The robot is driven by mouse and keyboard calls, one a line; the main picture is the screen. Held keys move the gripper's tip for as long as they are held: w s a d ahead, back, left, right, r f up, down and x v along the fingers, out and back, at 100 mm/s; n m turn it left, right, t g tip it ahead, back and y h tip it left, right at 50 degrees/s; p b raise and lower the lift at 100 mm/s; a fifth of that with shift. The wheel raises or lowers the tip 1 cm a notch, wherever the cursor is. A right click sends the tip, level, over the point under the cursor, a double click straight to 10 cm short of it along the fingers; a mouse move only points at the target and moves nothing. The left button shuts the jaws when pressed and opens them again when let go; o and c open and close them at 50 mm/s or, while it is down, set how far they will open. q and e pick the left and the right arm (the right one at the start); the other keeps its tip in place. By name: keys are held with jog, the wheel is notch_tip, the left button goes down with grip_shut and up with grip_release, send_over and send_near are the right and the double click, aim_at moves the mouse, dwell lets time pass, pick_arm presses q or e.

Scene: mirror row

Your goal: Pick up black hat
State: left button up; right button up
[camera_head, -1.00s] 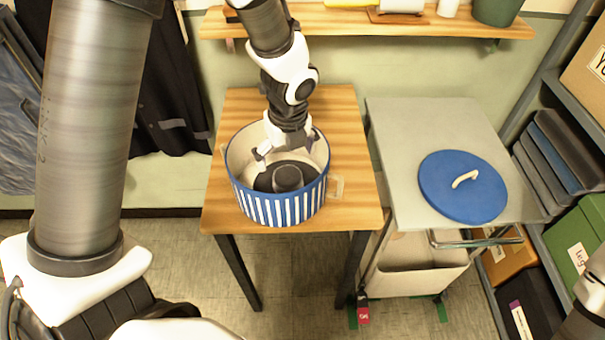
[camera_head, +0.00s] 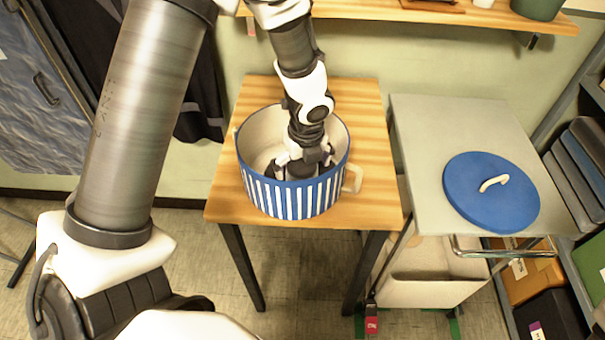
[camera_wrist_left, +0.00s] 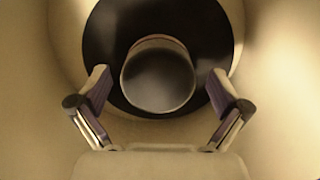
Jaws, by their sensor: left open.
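The black hat (camera_wrist_left: 110,30) lies inside a round blue-and-white striped box (camera_head: 295,198) on the wooden table. In the left wrist view its round brim surrounds a raised crown (camera_wrist_left: 158,78), seen from above. My left gripper (camera_head: 303,165) is down inside the box, over the hat. In the left wrist view its two fingers (camera_wrist_left: 158,98) are open, one on each side of the crown, with a gap on both sides. In the head view the gripper and box wall hide most of the hat. My right gripper is not in view.
The wooden table (camera_head: 362,120) has free room behind the box. A blue lid (camera_head: 480,210) with a pale handle lies on a grey-topped cart (camera_head: 420,130) at the right. A wall shelf (camera_head: 450,14) runs above, and dark clothes hang at the left.

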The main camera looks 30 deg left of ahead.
pick_arm(q)
jog(key=shift+s+r, duration=0.1)
jog(key=shift+s, duration=0.05)
jog(key=c, duration=1.2)
